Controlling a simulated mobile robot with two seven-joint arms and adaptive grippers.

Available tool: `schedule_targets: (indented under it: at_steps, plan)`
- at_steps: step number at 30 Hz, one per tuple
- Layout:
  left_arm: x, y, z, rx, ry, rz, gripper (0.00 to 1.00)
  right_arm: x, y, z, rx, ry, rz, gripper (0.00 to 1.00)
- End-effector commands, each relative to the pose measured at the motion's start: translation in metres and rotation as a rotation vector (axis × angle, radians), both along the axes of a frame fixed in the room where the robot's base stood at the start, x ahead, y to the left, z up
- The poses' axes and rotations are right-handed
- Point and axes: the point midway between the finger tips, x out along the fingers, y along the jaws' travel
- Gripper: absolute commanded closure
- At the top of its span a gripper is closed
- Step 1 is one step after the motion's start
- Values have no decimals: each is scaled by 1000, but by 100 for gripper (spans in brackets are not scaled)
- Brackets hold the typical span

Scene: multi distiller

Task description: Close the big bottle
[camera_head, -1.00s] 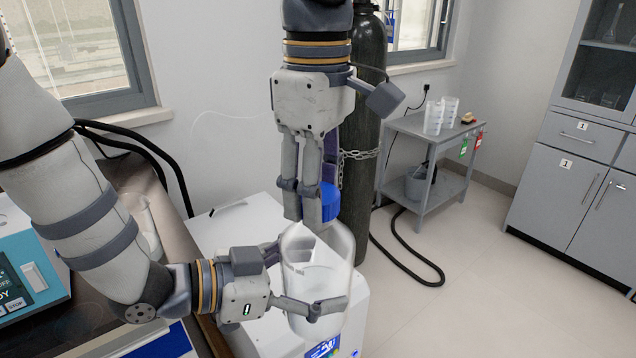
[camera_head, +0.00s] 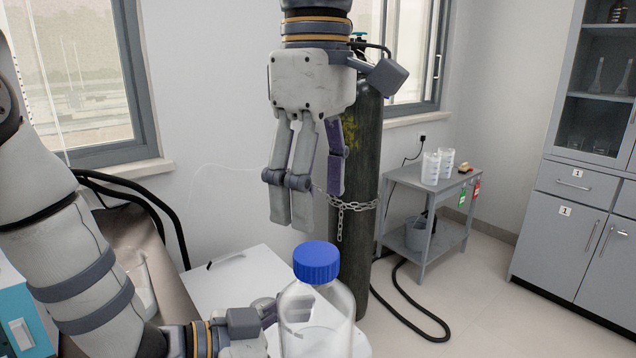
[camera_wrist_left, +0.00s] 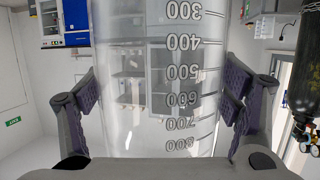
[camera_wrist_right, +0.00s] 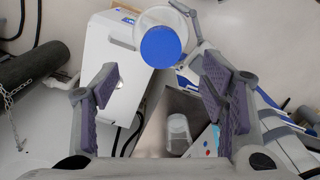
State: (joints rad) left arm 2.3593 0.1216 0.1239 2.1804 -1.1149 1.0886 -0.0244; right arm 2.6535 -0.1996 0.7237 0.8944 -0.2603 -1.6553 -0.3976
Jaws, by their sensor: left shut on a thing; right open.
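The big bottle (camera_head: 315,318) is clear and upright at the bottom middle of the head view. A blue cap (camera_head: 317,262) sits on its neck; how tightly it is on cannot be told. My left gripper is shut on the bottle's body, and its fingers (camera_wrist_left: 155,108) show on both sides of the graduated glass in the left wrist view. My right gripper (camera_head: 300,205) is open and empty, pointing down above and slightly left of the cap, apart from it. The right wrist view shows the cap (camera_wrist_right: 161,47) from above, beyond the open fingers (camera_wrist_right: 162,92).
A white machine (camera_head: 240,282) stands behind the bottle. A dark gas cylinder (camera_head: 358,160) with a chain is behind my right gripper. A grey cart (camera_head: 428,205) with beakers stands at the right. A small clear beaker (camera_wrist_right: 178,133) shows in the right wrist view.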

Motion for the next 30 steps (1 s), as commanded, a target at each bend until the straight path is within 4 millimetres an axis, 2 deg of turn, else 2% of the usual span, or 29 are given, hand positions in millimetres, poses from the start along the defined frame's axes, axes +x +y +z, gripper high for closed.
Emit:
schedule_targets:
  at_steps: [1,3,9,24,26,28,29,30]
  plan:
    - [1,-1,3,-5,-6,0,95,0,1,12,2,-5,0,34]
    - [1,-1,3,-4,-6,0,95,1,1,23,1,-4,1,34]
    - [1,-1,2,-4,-6,0,95,0,0,42,-1,0,1,34]
    - [1,-1,3,-4,-6,0,95,-1,0,44,0,-1,1,34]
    - [1,-1,3,-4,-6,0,95,3,-1,40,0,-4,-3,34]
    - [1,-1,2,-4,-6,0,95,19,-5,24,4,-18,-17,34]
    - [1,-1,2,-4,-5,-1,95,30,-8,13,6,-28,-27,34]
    - [1,-1,2,-4,-5,-1,95,47,-14,-7,9,-46,-42,34]
